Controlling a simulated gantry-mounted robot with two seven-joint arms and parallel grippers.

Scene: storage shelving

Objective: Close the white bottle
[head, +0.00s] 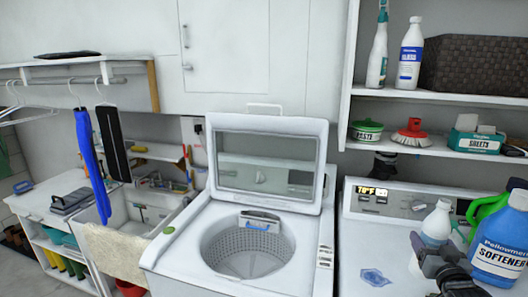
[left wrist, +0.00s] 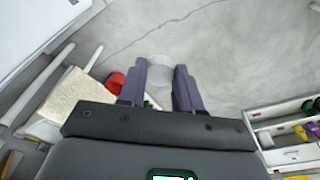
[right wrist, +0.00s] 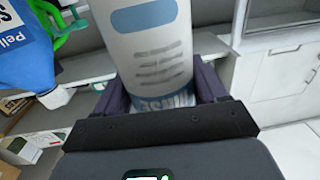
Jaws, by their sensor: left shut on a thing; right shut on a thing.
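The white bottle (head: 436,224) is at the right of the head view, upright or slightly tilted above the control-panel machine. My right gripper (head: 430,256) is shut around it. In the right wrist view the bottle (right wrist: 150,45) fills the space between the fingers, its blue-and-grey label showing. Whether its mouth is covered is too small to tell. My left gripper (left wrist: 160,88) is outside the head view. In the left wrist view it is shut on a small pale round cap (left wrist: 160,68), held between the fingertips over the floor.
A blue softener bottle (head: 498,245) and a green jug (head: 487,208) stand close to the right gripper. The open-lidded washer (head: 190,250) is in the middle. Shelves (head: 440,96) above hold bottles, a basket, a tin and a brush. A sink (head: 128,215) is at left.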

